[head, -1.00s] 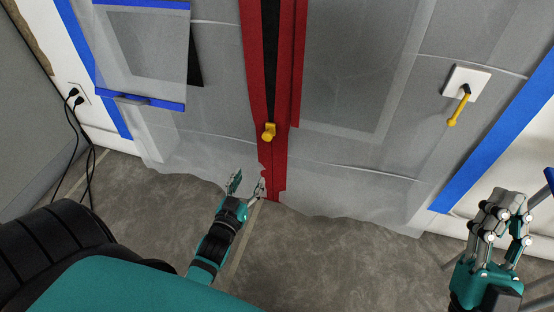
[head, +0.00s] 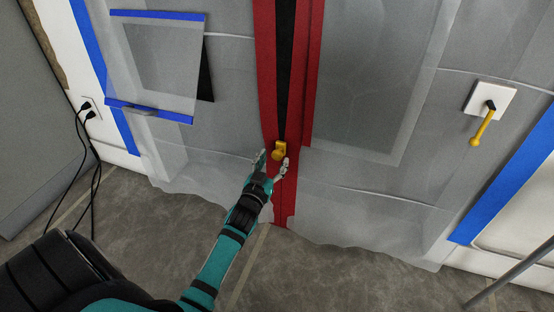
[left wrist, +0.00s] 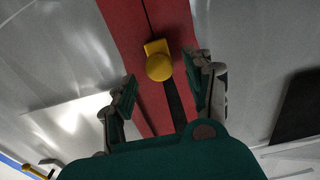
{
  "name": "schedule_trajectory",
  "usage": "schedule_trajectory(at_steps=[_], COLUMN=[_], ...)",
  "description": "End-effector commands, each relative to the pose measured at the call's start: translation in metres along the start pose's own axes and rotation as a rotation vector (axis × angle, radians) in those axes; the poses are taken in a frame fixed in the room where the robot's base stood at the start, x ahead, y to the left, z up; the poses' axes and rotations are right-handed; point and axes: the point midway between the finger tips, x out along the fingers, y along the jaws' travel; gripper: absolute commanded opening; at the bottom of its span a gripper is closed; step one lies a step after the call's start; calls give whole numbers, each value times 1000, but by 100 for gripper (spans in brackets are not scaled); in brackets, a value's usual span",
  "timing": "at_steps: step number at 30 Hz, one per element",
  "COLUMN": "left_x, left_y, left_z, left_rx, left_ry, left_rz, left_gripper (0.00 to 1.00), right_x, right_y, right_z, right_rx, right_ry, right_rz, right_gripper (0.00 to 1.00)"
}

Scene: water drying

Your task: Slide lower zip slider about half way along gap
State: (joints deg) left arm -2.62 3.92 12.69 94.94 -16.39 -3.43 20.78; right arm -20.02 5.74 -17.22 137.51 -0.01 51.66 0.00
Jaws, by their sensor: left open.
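The lower zip slider is a small yellow pull (head: 279,151) at the bottom of the dark gap (head: 285,70) between the red zip strips (head: 266,60). The strip is closed below the slider. My left gripper (head: 271,163) is open, its fingers just below and to either side of the slider in the head view. In the left wrist view the yellow slider (left wrist: 159,61) sits ahead of and between the spread fingertips (left wrist: 162,85), with no visible grip on it. My right gripper is out of view.
Translucent plastic sheeting (head: 380,90) hangs around the zip. A yellow handle (head: 482,128) on a white plate is at the right. A blue-taped flap (head: 155,65) is at the left. Black cords (head: 97,165) hang from a wall outlet. Grey floor (head: 150,230) lies below.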

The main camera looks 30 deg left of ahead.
Motion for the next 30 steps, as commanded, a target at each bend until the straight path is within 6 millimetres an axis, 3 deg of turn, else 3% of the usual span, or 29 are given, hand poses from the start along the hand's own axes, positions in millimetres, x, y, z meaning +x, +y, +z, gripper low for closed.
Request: schedule_trajectory(at_steps=[7,18,30], left_x=[31,35,35], left_y=[0,0,0], left_z=[1,0,0], left_rx=[0,0,0], left_ry=[1,-1,-1], left_rz=[1,0,0], left_gripper=[53,53,1], right_x=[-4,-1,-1], right_y=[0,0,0], right_z=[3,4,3], right_rx=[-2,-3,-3], right_ry=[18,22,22], right_rz=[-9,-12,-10], right_gripper=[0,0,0])
